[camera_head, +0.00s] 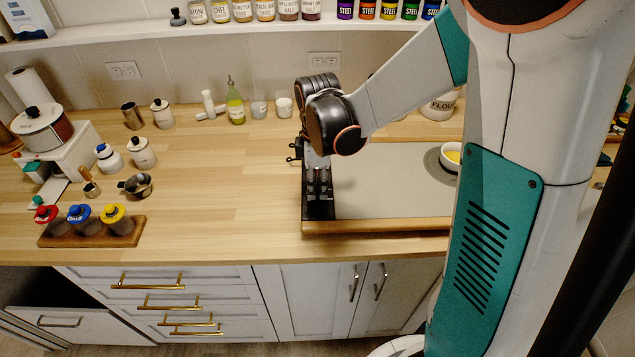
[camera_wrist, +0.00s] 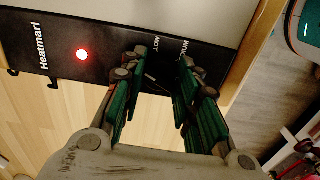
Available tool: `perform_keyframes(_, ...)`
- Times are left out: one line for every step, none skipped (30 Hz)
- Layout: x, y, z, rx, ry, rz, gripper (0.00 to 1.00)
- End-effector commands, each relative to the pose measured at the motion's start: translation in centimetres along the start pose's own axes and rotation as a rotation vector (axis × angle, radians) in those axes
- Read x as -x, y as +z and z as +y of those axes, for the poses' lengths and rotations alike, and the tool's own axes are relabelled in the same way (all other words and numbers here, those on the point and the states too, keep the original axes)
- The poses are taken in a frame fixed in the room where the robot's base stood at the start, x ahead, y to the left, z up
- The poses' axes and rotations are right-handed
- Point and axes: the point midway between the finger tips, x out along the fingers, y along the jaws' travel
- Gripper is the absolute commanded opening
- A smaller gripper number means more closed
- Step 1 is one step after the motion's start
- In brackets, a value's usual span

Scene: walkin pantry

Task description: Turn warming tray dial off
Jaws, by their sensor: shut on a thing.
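The warming tray (camera_head: 385,190) lies on the wooden counter, with a grey top, a wooden front edge and a black control panel (camera_head: 318,212) along its left end. In the wrist view the panel (camera_wrist: 110,42) shows a lit red light (camera_wrist: 82,55), the lettering "Heatmarl" and the word "LOW". My gripper (camera_head: 319,184) points down at the panel. In the wrist view my gripper's green-padded fingers (camera_wrist: 160,78) are at the panel by the "LOW" mark, shut on the dial. The dial is mostly hidden between and behind the fingers, so its setting cannot be read.
A white bowl (camera_head: 450,158) with yellow contents stands on the tray's right part. Counter left of the tray is clear. A wooden rack (camera_head: 45,240) of coloured-lid jars, a small pot (camera_head: 137,186) and canisters stand further left. A green bottle (camera_head: 235,105) and cups stand behind.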

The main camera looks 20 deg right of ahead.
Motion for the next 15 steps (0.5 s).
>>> perform_keyframes(0.00,-0.02,0.04,0.040,0.001,0.000,0.05)
perform_keyframes(0.00,-0.02,0.03,0.067,0.001,0.000,0.05)
perform_keyframes(0.00,-0.02,0.03,0.101,0.001,0.000,0.05)
perform_keyframes(0.00,-0.02,0.03,0.126,0.001,0.000,0.05)
perform_keyframes(0.00,-0.02,0.03,0.150,0.001,0.000,0.05)
perform_keyframes(0.00,-0.02,0.03,0.181,0.001,0.000,0.05)
perform_keyframes(0.00,-0.02,0.04,0.203,0.001,0.000,0.05)
perform_keyframes(0.00,-0.02,0.03,0.225,0.001,0.000,0.05)
perform_keyframes(0.00,-0.02,0.03,0.252,0.001,0.000,0.05)
perform_keyframes(0.00,-0.02,0.03,0.270,0.001,0.000,0.05)
perform_keyframes(0.00,-0.02,0.03,0.288,0.001,0.000,0.05)
perform_keyframes(0.00,-0.02,0.03,0.311,0.001,0.000,0.05)
perform_keyframes(0.01,-0.02,0.03,0.325,0.001,0.000,0.05)
perform_keyframes(0.00,-0.02,0.03,0.340,0.001,0.000,0.05)
perform_keyframes(0.01,-0.02,0.03,0.357,0.001,0.000,0.05)
